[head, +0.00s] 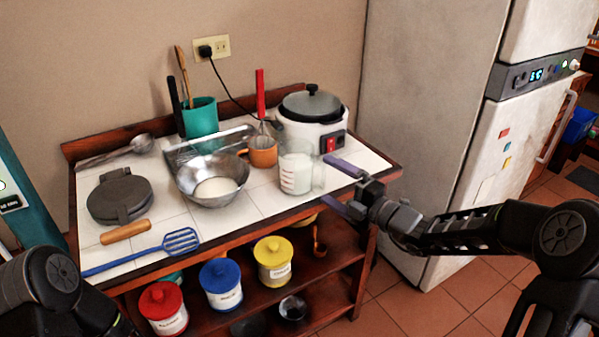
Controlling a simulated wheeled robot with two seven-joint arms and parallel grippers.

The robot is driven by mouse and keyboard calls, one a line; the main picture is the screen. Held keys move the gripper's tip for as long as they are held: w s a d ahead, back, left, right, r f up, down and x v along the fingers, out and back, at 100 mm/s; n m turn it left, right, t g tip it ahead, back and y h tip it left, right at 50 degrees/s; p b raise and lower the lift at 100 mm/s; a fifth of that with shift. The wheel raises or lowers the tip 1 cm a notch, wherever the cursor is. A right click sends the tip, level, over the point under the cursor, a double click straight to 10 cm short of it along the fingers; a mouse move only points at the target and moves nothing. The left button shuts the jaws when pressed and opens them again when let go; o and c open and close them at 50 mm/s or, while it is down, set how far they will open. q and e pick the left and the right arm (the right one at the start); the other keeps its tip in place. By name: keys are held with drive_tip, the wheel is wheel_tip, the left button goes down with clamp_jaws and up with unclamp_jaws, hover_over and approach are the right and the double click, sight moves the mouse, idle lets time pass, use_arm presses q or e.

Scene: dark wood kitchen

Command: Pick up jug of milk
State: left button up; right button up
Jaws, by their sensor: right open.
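The jug of milk (297,174) is a clear jug with red markings and white milk in it. It stands upright on the white tiled counter near its front right edge. My right gripper (340,187) is open and empty just to the right of the jug. Its two purple fingers point left toward the jug, one at the back and one at the front. I see a gap between the fingers, with the jug apart from them or only just beside them. My left arm shows at the lower left corner, but its gripper is not in view.
A rice cooker (312,108) stands behind the jug, and an orange cup (262,152) with a whisk sits at its back left. A metal bowl (205,195) is to the left. A blue slotted spatula (181,240) lies near the front edge. Lidded canisters (273,259) stand on the shelf below.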

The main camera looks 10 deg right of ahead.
sight(325, 179)
drive_tip(key=x, duration=0.3)
drive_tip(key=shift+a, duration=0.1)
idle(0.4)
drive_tip(key=c, duration=1.9)
drive_tip(key=shift+r, duration=0.1)
drive_tip(key=shift+c, duration=0.5)
drive_tip(key=shift+r, duration=0.1)
drive_tip(key=shift+r+p, duration=0.4)
drive_tip(key=shift+r, duration=4.5)
